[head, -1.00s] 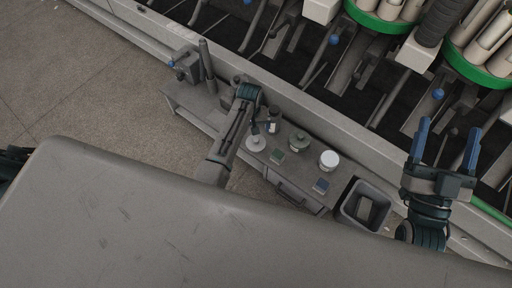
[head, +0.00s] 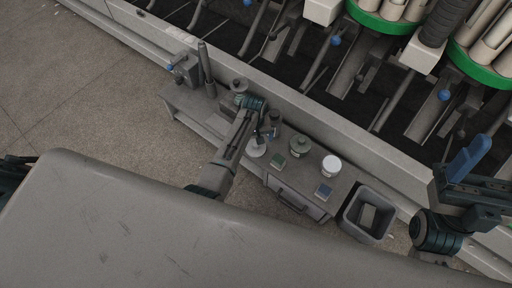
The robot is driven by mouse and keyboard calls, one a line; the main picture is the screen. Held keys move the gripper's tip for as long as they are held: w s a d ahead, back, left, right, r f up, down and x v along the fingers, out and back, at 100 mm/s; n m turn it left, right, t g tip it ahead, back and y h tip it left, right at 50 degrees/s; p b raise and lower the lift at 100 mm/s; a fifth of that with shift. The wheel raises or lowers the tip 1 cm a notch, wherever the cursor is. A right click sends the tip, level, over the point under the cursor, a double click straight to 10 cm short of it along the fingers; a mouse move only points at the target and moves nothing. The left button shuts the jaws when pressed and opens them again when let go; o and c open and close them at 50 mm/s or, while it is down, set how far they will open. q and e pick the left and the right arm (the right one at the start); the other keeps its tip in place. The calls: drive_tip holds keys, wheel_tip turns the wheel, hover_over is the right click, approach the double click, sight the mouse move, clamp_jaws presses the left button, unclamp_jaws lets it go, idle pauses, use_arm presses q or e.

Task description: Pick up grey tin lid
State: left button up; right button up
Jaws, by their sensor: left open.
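A round pale grey disc, which looks like the grey tin lid (head: 256,151), lies on the grey bench (head: 213,124) near its front edge. My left gripper (head: 263,133) points down just above and beside it and partly covers its far side. The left gripper is open, and I see nothing held in it; its fingertips are small and dark here. My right gripper (head: 478,160) is at the right edge, far from the lid. One blue finger shows clearly; the rest is cut off or turned away, so its opening is unclear.
Right of the lid stand a green-grey tin (head: 300,146), a white tin (head: 331,165), a green block (head: 279,161) and a blue block (head: 324,192). A grey bin (head: 366,214) stands at the bench's right end. The winder's rail (head: 330,118) runs behind.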

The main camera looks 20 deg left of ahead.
sight(256, 145)
use_arm(q)
drive_tip(key=f, duration=0.1)
drive_tip(key=f+b, duration=0.1)
drive_tip(key=f, duration=0.1)
drive_tip(key=f+b, duration=0.1)
drive_tip(key=shift+d+f, duration=0.3)
drive_tip(key=shift+r, duration=0.1)
drive_tip(key=c, duration=0.9)
